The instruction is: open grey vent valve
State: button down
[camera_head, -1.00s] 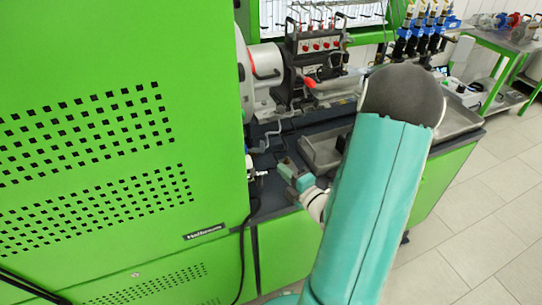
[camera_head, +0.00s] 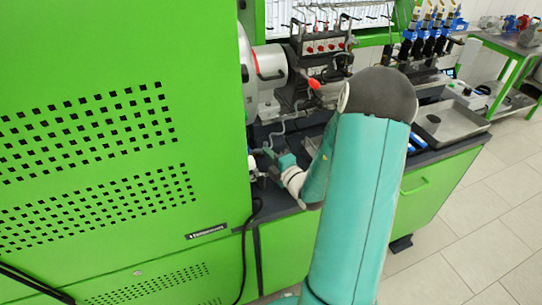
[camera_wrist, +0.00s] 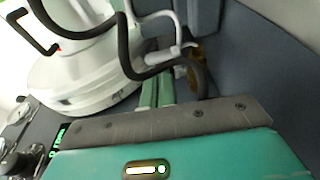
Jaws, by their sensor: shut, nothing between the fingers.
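My gripper (camera_head: 268,154) is low beside the right edge of the green cabinet, over the dark bench top. In the wrist view its two green fingers (camera_wrist: 157,92) are together with nothing held between them. Just beyond the fingertips is a pale grey lever-like fitting (camera_wrist: 170,53), which may be the grey vent valve; I cannot tell for sure. A brass-coloured part (camera_wrist: 196,75) sits right of it, partly behind a black hose (camera_wrist: 135,65). In the head view a small white fitting (camera_head: 252,168) is left of my gripper. Contact with the fitting cannot be told.
The green cabinet (camera_head: 100,130) closes off the left side. Behind stands a dark pump block with a red-tipped lever (camera_head: 313,84). A metal tray (camera_head: 455,125) is at the right.

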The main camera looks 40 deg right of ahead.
jog(key=shift+w+d+n+y, duration=0.25)
jog(key=shift+d+n+y, duration=0.25)
jog(key=shift+y, duration=0.3)
jog(key=shift+w+d, duration=0.25)
jog(key=shift+d, duration=0.1)
